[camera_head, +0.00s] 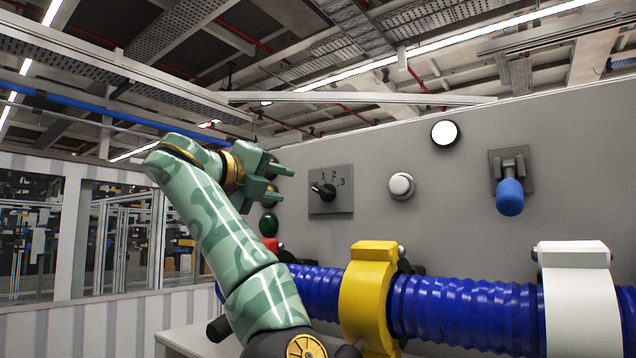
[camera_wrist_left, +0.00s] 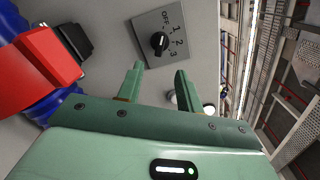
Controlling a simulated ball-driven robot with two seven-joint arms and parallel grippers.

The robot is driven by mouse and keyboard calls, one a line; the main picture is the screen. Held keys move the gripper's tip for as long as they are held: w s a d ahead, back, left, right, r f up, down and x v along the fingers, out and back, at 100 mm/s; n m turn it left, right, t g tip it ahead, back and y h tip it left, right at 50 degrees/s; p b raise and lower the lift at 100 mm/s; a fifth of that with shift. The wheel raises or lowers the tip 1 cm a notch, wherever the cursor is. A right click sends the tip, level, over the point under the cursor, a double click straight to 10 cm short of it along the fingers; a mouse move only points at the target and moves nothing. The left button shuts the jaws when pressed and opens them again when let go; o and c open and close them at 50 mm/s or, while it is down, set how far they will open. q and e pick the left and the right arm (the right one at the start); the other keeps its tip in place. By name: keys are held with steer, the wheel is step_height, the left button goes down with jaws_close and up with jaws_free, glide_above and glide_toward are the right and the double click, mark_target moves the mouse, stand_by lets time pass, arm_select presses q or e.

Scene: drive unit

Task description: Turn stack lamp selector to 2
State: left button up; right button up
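The selector is a grey square plate (camera_head: 343,204) with a black knob (camera_head: 326,192) on the wall panel; 1, 2 and 3 are readable there. The left wrist view shows the plate with OFF, 1, 2 and 3 beside the knob (camera_wrist_left: 159,42). Which mark the knob points to is too small to tell surely. My left gripper (camera_head: 281,184) is open and empty, left of the selector in the head view. In the left wrist view its two fingers (camera_wrist_left: 160,70) stand apart below the knob, not touching it. My right gripper is not in view.
Right of the selector are a white round button (camera_head: 401,186), a lit white lamp (camera_head: 444,133) and a blue-handled lever (camera_head: 510,195). Below runs a blue ribbed hose (camera_head: 465,308) with yellow (camera_head: 372,290) and white (camera_head: 580,300) clamps. A red clamp (camera_wrist_left: 40,65) is near my gripper.

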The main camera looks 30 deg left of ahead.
mark_target(318, 191)
arm_select(q)
steer(key=w+p, duration=0.2)
steer(key=w, duration=0.1)
steer(key=w+p, duration=0.2)
steer(key=w, duration=0.2)
steer(key=w+d+p, duration=0.1)
steer(key=w+p, duration=0.1)
steer(key=w, duration=0.2)
steer(key=shift+r, duration=0.2)
steer(key=shift+w+f, duration=0.15)
steer(key=shift+w, duration=0.4)
steer(key=shift+f, duration=0.1)
jaws_close()
